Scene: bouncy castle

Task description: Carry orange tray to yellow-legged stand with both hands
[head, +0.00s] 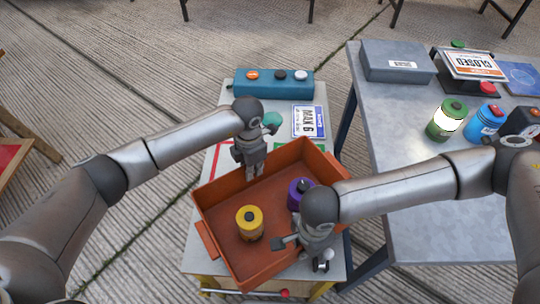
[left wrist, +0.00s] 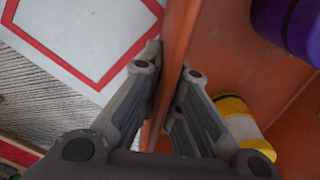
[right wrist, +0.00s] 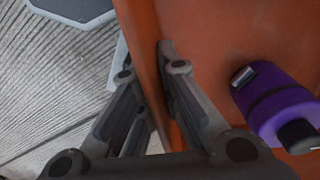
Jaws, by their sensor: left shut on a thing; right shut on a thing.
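The orange tray (head: 272,195) sits tilted in the picture over a small light-topped stand (head: 195,250) with yellow legs showing at its front edge. Whether it rests on the top or hangs just above it, I cannot tell. A yellow canister (head: 250,222) and a purple canister (head: 297,193) are inside the tray. My left gripper (head: 254,172) is shut on the tray's far-left wall, which also shows in the left wrist view (left wrist: 178,60). My right gripper (head: 300,250) is shut on the near-right wall, seen between its fingers in the right wrist view (right wrist: 140,40).
On the stand's far end are a teal box (head: 272,84) with knobs and a MAX 6 sign (head: 308,121). A grey table (head: 430,225) to the right holds a grey box (head: 396,62), a CLOSED sign (head: 472,64), a green canister (head: 446,120) and a blue canister (head: 484,124).

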